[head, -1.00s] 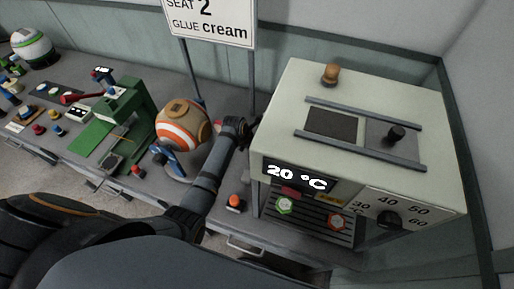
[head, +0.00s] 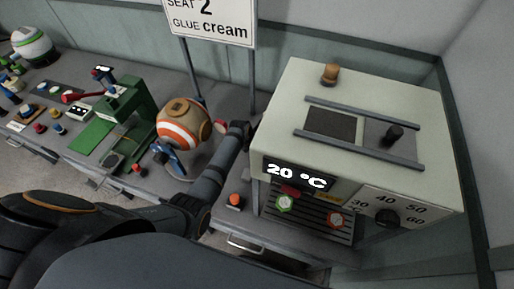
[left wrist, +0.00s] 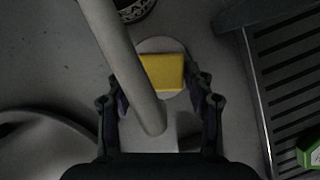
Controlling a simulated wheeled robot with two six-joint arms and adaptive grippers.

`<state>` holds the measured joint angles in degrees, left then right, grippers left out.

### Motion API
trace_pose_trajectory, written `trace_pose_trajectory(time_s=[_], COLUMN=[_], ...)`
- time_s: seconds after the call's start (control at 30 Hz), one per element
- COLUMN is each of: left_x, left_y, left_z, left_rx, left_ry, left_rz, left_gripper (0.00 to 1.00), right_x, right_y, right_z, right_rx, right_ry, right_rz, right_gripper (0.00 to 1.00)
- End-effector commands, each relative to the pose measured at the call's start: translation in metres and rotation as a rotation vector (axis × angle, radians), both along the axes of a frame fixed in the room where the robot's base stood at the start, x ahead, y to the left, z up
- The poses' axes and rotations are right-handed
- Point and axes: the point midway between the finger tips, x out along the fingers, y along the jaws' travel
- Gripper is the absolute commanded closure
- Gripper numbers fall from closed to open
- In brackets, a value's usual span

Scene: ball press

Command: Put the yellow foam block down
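The yellow foam block (left wrist: 163,72) shows in the left wrist view between the fingers of my left gripper (left wrist: 161,78). The right finger lies against the block's edge; the left fingertip is hidden behind a pale post. A pale round disc (left wrist: 150,46) shows beneath the block; I cannot tell whether the block touches it. In the head view my left arm reaches to the left side of the white oven, and its gripper and the block are hidden there. My right gripper is not in view.
The pale post (left wrist: 122,60) crosses close over the gripper. The white oven (head: 285,110) reads 20 °C; its slotted rack (left wrist: 285,80) lies to the right, with a green piece (left wrist: 310,150). An orange-white ball (head: 182,125) and a green press (head: 130,105) stand left of my arm.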

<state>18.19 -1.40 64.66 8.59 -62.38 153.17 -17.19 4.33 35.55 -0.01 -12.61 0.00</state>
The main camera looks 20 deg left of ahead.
Motion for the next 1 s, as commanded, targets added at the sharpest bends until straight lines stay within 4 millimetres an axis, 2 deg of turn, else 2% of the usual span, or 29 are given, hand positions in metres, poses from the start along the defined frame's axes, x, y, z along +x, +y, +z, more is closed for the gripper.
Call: trace_pose_trajectory(time_s=[0.1, 0.33, 0.47, 0.57, 0.83, 1.0], left_x=[0.000, 0.000, -0.002, -0.007, -0.029, -0.038], left_y=[0.000, 0.000, 0.001, 0.003, 0.014, 0.017], left_z=[0.000, 0.000, 0.007, 0.023, 0.080, 0.105], left_rx=[0.000, 0.000, 0.000, 0.000, 0.002, 0.000], left_ry=[0.000, 0.001, 0.001, -0.002, -0.003, -0.001], left_rz=[0.000, 0.000, 0.000, 0.000, 0.001, -0.001], left_gripper=[0.31, 0.31, 0.31, 0.31, 0.31, 0.31], right_x=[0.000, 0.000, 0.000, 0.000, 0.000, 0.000], right_y=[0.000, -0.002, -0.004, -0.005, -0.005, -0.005], right_z=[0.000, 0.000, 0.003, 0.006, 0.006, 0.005], right_rx=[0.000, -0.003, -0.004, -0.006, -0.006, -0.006], right_ry=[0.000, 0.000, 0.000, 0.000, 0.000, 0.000], right_rz=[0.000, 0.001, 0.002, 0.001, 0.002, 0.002], right_gripper=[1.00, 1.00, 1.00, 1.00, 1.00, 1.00])
